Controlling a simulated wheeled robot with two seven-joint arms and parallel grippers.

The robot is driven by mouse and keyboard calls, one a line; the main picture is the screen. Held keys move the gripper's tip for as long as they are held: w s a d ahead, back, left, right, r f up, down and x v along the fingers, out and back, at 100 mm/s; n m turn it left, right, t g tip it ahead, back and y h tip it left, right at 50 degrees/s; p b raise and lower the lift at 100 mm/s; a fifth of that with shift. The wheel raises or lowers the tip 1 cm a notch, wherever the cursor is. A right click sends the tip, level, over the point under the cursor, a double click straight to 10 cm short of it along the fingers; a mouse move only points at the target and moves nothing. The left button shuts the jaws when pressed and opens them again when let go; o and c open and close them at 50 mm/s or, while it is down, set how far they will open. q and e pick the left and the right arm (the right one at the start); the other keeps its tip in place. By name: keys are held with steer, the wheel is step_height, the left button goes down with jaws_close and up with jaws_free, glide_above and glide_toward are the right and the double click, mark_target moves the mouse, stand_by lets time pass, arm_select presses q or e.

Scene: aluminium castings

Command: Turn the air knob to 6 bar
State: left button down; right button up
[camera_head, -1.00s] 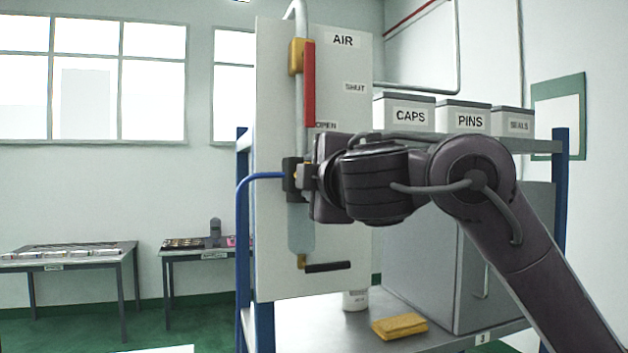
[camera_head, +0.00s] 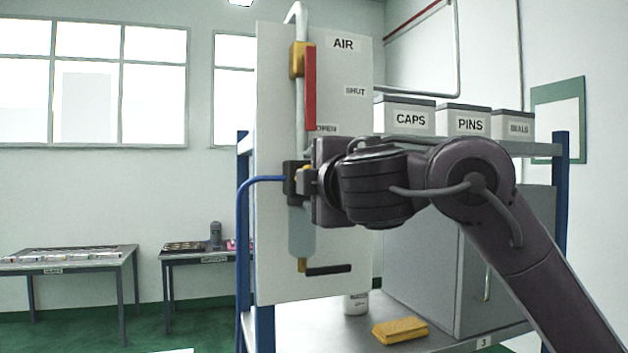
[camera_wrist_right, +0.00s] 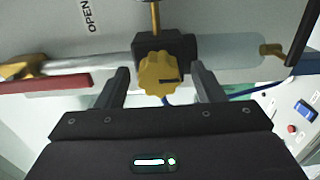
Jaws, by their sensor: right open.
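The air knob (camera_wrist_right: 161,75) is a yellow scalloped knob with a dark mark, on a black regulator body (camera_wrist_right: 182,45) in the right wrist view. In the head view the regulator (camera_head: 292,182) sits on the white AIR panel (camera_head: 275,100), with the knob largely hidden by my gripper. My right gripper (camera_wrist_right: 160,88) is open, with one finger on each side of the knob and visible gaps between. It also shows in the head view (camera_head: 308,184), close against the regulator. No pressure reading is legible. My left gripper is not in view.
A red lever (camera_head: 310,88) lies along the pipe above the regulator, and a black handle (camera_head: 328,269) is below. A blue hose (camera_head: 250,184) leaves to the left. Shelf bins (camera_head: 408,118) stand behind my arm; a yellow cloth (camera_head: 400,330) lies on the lower shelf.

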steer(key=shift+s, duration=0.1)
steer(key=b+v, duration=0.4)
steer(key=v, duration=0.3)
steer(key=shift+s+d, duration=0.15)
steer(key=shift+s, duration=0.15)
stand_by(0.5)
